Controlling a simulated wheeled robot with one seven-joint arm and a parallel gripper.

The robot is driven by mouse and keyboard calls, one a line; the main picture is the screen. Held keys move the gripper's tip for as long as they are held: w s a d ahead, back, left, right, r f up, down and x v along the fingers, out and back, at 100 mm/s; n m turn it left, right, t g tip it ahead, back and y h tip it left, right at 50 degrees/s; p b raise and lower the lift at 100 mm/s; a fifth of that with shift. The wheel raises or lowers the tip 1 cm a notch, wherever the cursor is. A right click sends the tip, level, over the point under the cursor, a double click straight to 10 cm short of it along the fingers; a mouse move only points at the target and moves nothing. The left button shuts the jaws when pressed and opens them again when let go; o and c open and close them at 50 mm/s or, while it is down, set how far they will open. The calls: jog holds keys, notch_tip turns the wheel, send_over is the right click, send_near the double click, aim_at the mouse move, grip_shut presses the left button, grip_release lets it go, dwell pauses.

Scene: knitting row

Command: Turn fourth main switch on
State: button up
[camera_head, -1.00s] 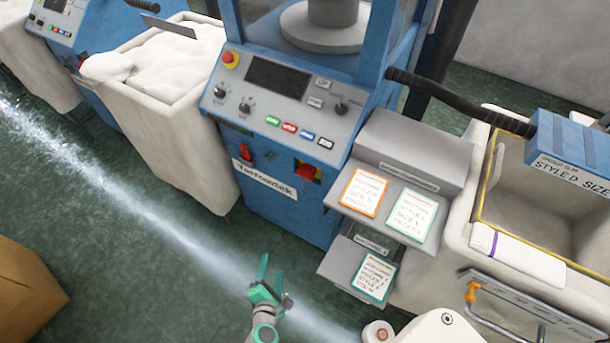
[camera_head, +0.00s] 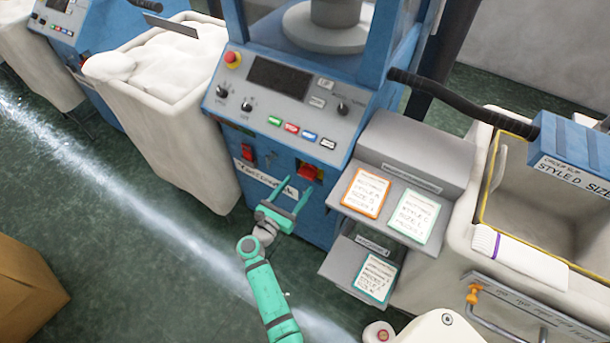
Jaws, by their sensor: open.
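A blue knitting machine (camera_head: 305,232) stands in the middle, with a grey control panel (camera_head: 282,110) on its front. Below the panel is a red rotary switch (camera_head: 308,171), which looks like a main switch. Its exact on or off position is too small to read. My green gripper (camera_head: 301,184) is open and empty, with its fingertips just below and in front of the switch. I cannot tell whether they touch the machine. The fingers partly cover the white name label (camera_head: 258,181). A smaller red rocker switch (camera_head: 247,152) sits to the left. Which machine counts as fourth is not shown.
A white bin (camera_head: 165,110) of pale material stands left of the machine. Grey shelves (camera_head: 352,205) with cards stand close on the right, beside a large pale bin (camera_head: 550,195). A cardboard box (camera_head: 28,285) is at lower left. Green floor in front is clear.

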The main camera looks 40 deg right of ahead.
aim_at(304, 177)
jog(key=x, duration=0.6)
jog(key=shift+w+d, duration=0.1)
jog(key=shift+d, duration=0.2)
jog(key=shift+c, duration=0.3)
jog(key=c, duration=0.7)
